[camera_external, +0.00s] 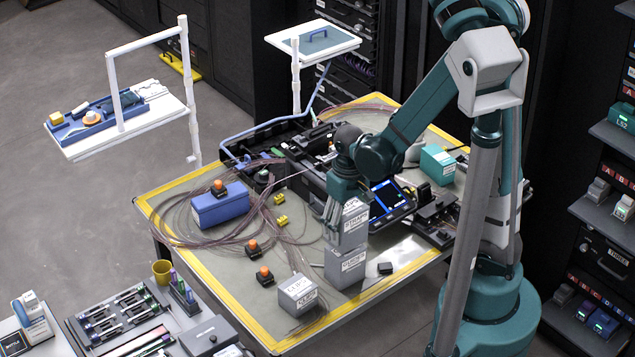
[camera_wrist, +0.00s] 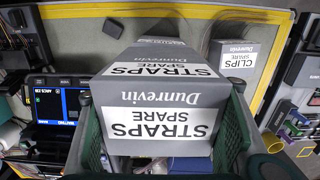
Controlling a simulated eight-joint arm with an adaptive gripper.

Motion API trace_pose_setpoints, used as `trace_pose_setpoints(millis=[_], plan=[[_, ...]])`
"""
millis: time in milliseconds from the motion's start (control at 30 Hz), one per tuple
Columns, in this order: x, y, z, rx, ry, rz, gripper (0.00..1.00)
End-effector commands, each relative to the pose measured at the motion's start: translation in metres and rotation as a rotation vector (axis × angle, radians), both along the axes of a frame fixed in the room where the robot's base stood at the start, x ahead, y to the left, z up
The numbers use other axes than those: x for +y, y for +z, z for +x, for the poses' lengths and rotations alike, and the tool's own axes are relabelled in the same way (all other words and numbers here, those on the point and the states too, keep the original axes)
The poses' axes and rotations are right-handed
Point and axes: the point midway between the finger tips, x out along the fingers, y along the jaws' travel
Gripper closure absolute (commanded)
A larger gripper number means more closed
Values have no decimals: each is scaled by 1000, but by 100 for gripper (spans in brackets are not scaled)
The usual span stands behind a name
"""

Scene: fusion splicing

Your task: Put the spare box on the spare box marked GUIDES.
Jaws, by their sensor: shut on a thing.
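The grey spare box marked STRAPS (camera_external: 353,226) is held between the fingers of my gripper (camera_external: 334,214). In the wrist view the STRAPS box (camera_wrist: 160,92) fills the middle, with a green finger on each side. Directly below it in the external view stands the grey spare box marked GUIDES (camera_external: 346,268), whose label is small and hard to read. The STRAPS box looks upright and roughly lined up over it; I cannot tell whether they touch. In the wrist view the lower box is mostly hidden behind the STRAPS box.
A grey CLIPS spare box (camera_external: 298,294) stands at the table's front edge; it also shows in the wrist view (camera_wrist: 238,62). A small black block (camera_external: 385,268) lies right of the stack. The splicer screen (camera_external: 388,197) is behind. Loose fibres and a blue box (camera_external: 220,205) are left.

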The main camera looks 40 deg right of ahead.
Motion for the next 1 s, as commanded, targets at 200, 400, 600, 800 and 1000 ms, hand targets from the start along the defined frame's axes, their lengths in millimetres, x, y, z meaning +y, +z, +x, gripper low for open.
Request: trace_pose_setpoints(millis=[200,400,600,800,1000], plan=[[0,-17,1,0,0,0,55],[0,-24,0,0,0,0,55],[0,-24,0,0,0,0,55],[0,-26,0,0,0,0,55],[0,-26,0,0,0,0,25]])
